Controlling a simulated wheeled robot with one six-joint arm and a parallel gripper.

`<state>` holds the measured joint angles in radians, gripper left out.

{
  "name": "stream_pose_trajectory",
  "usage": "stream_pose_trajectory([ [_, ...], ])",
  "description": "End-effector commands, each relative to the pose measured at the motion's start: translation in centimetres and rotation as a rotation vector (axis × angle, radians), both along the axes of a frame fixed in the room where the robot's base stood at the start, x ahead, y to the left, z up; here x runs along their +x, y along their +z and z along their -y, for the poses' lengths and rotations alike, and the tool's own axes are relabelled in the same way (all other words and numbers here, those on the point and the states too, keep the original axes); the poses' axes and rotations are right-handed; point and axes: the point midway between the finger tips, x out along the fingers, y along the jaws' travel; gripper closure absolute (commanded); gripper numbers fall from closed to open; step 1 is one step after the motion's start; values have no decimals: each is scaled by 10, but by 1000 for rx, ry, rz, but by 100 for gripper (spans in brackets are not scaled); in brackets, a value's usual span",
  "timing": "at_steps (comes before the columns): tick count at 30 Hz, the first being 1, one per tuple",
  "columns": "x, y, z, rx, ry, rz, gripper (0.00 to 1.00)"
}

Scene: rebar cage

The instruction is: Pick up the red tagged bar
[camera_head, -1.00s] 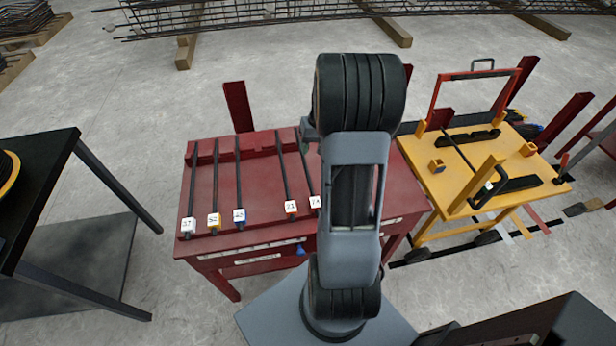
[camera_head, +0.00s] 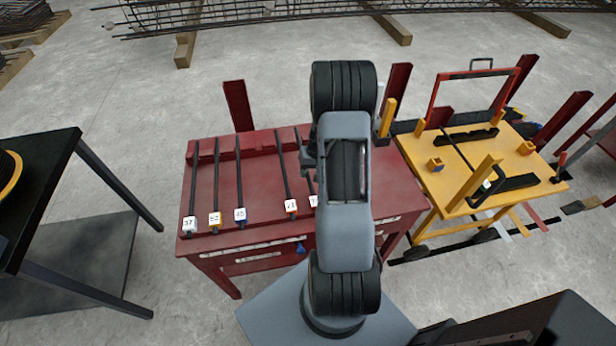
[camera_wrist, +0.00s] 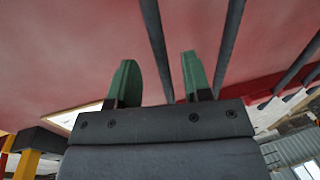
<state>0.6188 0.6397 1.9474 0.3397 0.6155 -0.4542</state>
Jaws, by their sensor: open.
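The red tagged bar (camera_head: 285,180) is a thin dark rod lying lengthwise on the red table (camera_head: 262,207). Its red and white tag is at the near end, numbered 21. My gripper is mostly hidden behind my arm in the head view, over the table's right side. In the wrist view my gripper (camera_wrist: 158,65) is open, with two green fingers apart over the red surface. One dark bar (camera_wrist: 154,35) runs through the gap between the fingers in that picture, and another (camera_wrist: 230,45) passes to their right. I cannot tell their tags or the height from there.
Bars with white (camera_head: 192,185), yellow (camera_head: 215,185) and blue (camera_head: 239,180) tags lie to the left. Another bar, right of the red one, is partly hidden by my arm. A yellow cart (camera_head: 437,184) stands right; a black table (camera_head: 50,165) stands left.

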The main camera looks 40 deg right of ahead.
Motion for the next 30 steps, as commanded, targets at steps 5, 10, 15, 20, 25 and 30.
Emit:
stream_pose_trajectory([
  [5,1,-20,-4,2,0,-2,55],
  [10,1,-26,-5,0,-1,0,55],
  [15,2,-26,-5,0,-1,0,55],
  [20,2,-26,-5,0,-1,0,69],
  [25,2,-26,-5,0,-1,0,85],
  [30,2,-26,-5,0,-1,0,100],
])
